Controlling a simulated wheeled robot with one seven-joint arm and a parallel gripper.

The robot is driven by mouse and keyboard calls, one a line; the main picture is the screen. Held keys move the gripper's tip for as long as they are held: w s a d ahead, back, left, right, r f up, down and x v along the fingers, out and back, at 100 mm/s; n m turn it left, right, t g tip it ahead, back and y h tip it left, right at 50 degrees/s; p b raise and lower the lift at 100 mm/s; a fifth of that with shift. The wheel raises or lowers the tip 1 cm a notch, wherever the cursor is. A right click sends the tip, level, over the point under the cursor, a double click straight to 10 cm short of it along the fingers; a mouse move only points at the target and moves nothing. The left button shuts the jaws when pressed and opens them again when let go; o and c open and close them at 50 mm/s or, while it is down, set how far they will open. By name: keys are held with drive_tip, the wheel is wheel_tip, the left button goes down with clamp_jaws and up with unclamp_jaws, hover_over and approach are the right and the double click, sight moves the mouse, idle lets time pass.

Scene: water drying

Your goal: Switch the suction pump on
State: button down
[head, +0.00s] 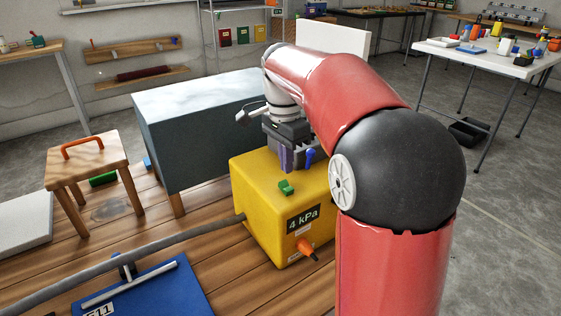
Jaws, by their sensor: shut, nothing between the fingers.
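The suction pump is a yellow box (262,212) on the wooden floor in the middle of the head view. Its front display (304,219) reads 4 kPa. An orange part (307,248) sticks out of the front below the display. My gripper (292,166) is at the pump's top, behind the green switch and left of the blue part. It is shut and empty. Its fingertips are small here, and I cannot tell whether they touch anything.
A grey hose (130,262) runs left from the pump. A blue board with a metal T-shaped tool (150,290) lies at front left. A large grey box (195,130) stands behind the pump, and a wooden stool (88,160) is farther left. My arm hides the area right of the pump.

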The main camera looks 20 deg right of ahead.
sight(283, 183)
wheel_tip(283, 183, up, 10)
drive_tip(key=p, duration=0.1)
drive_tip(key=shift+w+a, duration=0.15)
drive_tip(key=shift+w, duration=0.15)
drive_tip(key=s+t+b, duration=0.1)
drive_tip(key=b, duration=0.1)
drive_tip(key=s+t+b, duration=0.1)
drive_tip(key=b, duration=0.2)
drive_tip(key=s+y+b, duration=0.1)
drive_tip(key=b, duration=0.2)
drive_tip(key=shift+s+d+t, duration=0.15)
drive_tip(key=shift+d+t, duration=0.2)
drive_tip(key=shift+t, duration=0.05)
drive_tip(key=f+b, duration=0.1)
drive_tip(key=f, duration=0.3)
drive_tip(key=w+f+b, duration=0.1)
drive_tip(key=f+b, duration=0.1)
drive_tip(key=f, duration=0.3)
drive_tip(key=w+f+b, duration=0.1)
drive_tip(key=f, duration=0.3)
drive_tip(key=shift+w+a+f, duration=0.25)
drive_tip(key=shift+a+f, duration=0.1)
drive_tip(key=shift+a, duration=0.05)
